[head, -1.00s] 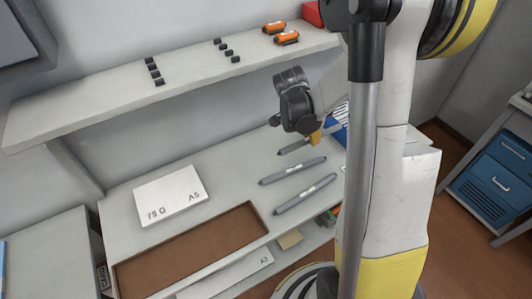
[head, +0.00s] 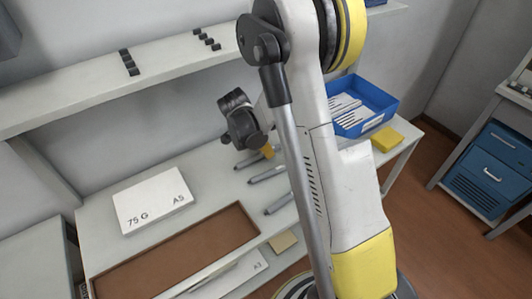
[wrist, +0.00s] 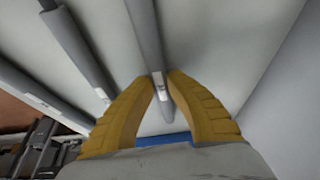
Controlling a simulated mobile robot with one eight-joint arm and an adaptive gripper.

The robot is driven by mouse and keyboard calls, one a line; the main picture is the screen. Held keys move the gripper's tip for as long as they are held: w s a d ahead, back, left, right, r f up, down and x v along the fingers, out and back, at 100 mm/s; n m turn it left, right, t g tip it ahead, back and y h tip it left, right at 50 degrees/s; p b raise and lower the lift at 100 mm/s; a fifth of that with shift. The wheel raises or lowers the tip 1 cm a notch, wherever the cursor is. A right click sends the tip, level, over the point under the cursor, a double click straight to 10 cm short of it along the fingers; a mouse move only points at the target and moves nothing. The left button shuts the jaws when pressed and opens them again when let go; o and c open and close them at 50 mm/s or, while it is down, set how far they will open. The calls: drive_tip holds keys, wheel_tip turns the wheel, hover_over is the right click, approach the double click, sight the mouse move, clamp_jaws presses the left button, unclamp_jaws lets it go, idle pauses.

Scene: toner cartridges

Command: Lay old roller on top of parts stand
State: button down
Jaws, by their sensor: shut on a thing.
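My gripper (head: 267,151) reaches down over the back of the worktable, and its yellow fingers also show in the wrist view (wrist: 163,82). The fingers are shut on a grey roller (wrist: 151,35) with a white label, one finger on each side. This roller (head: 245,163) is the rearmost of three in the head view; I cannot tell whether it touches the table. Two similar rollers, a middle one (head: 266,174) and a front one (head: 278,204), lie beside it, partly behind my arm. Two rows of small black blocks stand on the shelf; I cannot tell whether they are the parts stand.
The shelf (head: 75,102) runs above the back of the table. A white paper pack (head: 152,200) and a brown recessed mat (head: 180,255) lie left. A blue bin (head: 375,101) and a yellow block (head: 387,139) are at right. My arm hides the table's middle.

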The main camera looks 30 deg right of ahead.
sight(259, 155)
drive_tip(key=c, duration=1.8)
unclamp_jaws()
drive_tip(key=shift+f, duration=0.1)
drive_tip(key=o, duration=0.4)
drive_tip(key=shift+c, duration=0.2)
drive_tip(key=p+v, duration=0.3)
drive_tip(key=v, duration=0.5)
